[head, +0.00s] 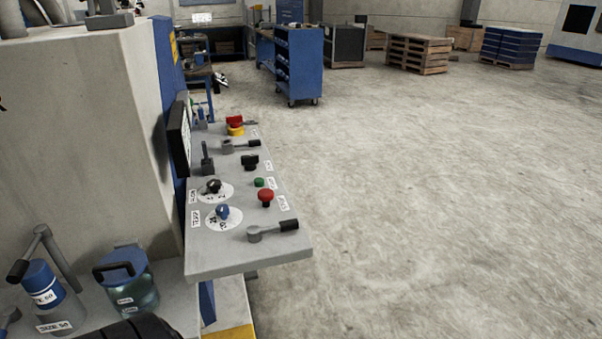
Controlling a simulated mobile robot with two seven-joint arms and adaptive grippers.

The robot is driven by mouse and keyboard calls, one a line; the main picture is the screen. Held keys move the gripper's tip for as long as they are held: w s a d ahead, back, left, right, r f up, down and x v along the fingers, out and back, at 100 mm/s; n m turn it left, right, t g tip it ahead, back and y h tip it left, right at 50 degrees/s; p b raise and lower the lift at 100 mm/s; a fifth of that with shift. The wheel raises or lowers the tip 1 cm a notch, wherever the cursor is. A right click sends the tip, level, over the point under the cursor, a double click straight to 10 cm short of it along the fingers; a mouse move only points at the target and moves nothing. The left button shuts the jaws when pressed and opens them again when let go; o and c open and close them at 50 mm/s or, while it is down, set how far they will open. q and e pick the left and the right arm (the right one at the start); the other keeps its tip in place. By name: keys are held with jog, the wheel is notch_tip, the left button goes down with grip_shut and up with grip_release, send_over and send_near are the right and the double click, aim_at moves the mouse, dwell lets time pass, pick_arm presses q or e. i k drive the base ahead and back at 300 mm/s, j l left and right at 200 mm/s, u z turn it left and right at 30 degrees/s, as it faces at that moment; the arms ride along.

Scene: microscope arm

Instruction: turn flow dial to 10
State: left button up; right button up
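A grey control panel (263,259) juts out from the machine at left centre. Two dials on it sit on white scale discs: one with a blue knob (222,211) nearer me, one with a black knob (213,186) just behind it. The scale marks and pointer settings are also unclear. Neither gripper can be made out. A dark rounded shape shows at the bottom edge, and I cannot tell what it is.
Around the dials stand a red mushroom button (265,196), a green button (259,182), a front lever (272,231), a rear lever (240,146) and an upright lever (207,158). A blue-topped jug (128,280) and canister (48,290) stand at lower left. The floor right of the panel is clear.

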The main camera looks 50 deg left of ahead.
aim_at(213, 186)
jog(key=i+l+u, duration=0.35)
jog(key=i, duration=0.4)
jog(key=i+l+u, duration=0.3)
jog(key=i+l, duration=0.35)
jog(key=i+u, duration=0.2)
jog(key=u, duration=0.2)
jog(key=i+u, duration=0.2)
jog(key=u, duration=0.2)
jog(key=i+u, duration=0.15)
jog(key=u, duration=0.25)
jog(key=i+l+u, duration=0.15)
jog(key=u, duration=0.25)
jog(key=i+l+u, duration=0.15)
jog(key=u, duration=0.25)
jog(key=l, duration=0.1)
